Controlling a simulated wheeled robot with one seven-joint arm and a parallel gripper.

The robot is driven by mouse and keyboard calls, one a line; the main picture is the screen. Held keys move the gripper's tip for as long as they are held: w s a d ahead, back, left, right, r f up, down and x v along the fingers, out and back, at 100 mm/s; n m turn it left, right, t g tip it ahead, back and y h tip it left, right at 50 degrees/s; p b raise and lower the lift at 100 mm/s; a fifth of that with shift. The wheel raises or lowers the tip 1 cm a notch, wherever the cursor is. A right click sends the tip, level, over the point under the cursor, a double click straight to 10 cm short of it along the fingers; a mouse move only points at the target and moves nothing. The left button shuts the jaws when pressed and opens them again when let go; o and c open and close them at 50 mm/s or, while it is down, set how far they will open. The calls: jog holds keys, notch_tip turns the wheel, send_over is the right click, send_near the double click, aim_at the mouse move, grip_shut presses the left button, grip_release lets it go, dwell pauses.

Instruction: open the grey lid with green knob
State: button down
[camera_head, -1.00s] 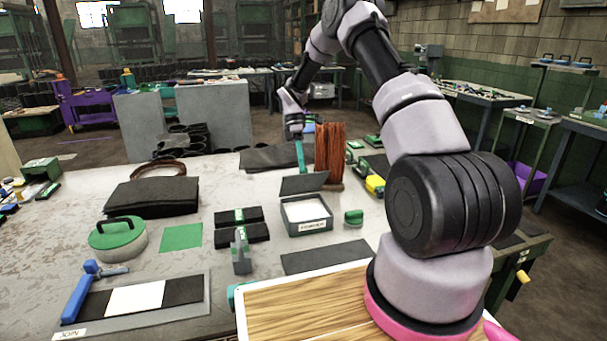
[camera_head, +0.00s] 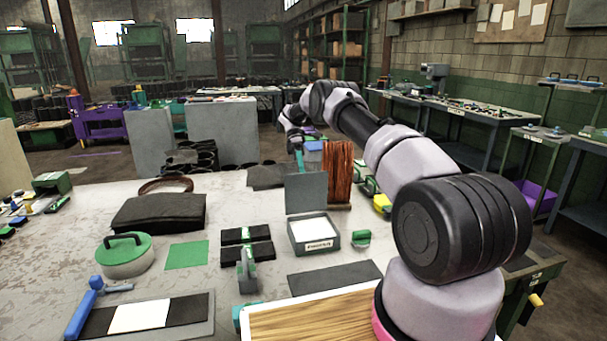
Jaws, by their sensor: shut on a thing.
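The grey lid (camera_head: 306,193) stands nearly upright at the back edge of an open grey box (camera_head: 316,246) with a white inside and a label on its front. Its green knob is not visible; the far face of the lid is hidden from me. My gripper (camera_head: 299,161) is just behind the lid's upper edge, with its teal fingers pointing down and their tips hidden by the lid. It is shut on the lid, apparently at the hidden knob.
A bundle of reddish-brown strands (camera_head: 338,174) stands close to the right of the lid. A small green-topped item (camera_head: 361,238) sits right of the box. Black blocks (camera_head: 246,254) lie left of it, and a dark mat (camera_head: 335,278) in front.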

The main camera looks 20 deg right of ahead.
jog(key=shift+d+f, duration=0.15)
jog(key=shift+f, duration=0.35)
jog(key=shift+d+f, duration=0.15)
jog(key=shift+f, duration=0.35)
jog(key=shift+w, duration=0.2)
jog(key=c, duration=0.5)
grip_release()
jog(key=shift+w+f, duration=0.1)
jog(key=shift+f, duration=0.05)
jog(key=shift+c, duration=0.2)
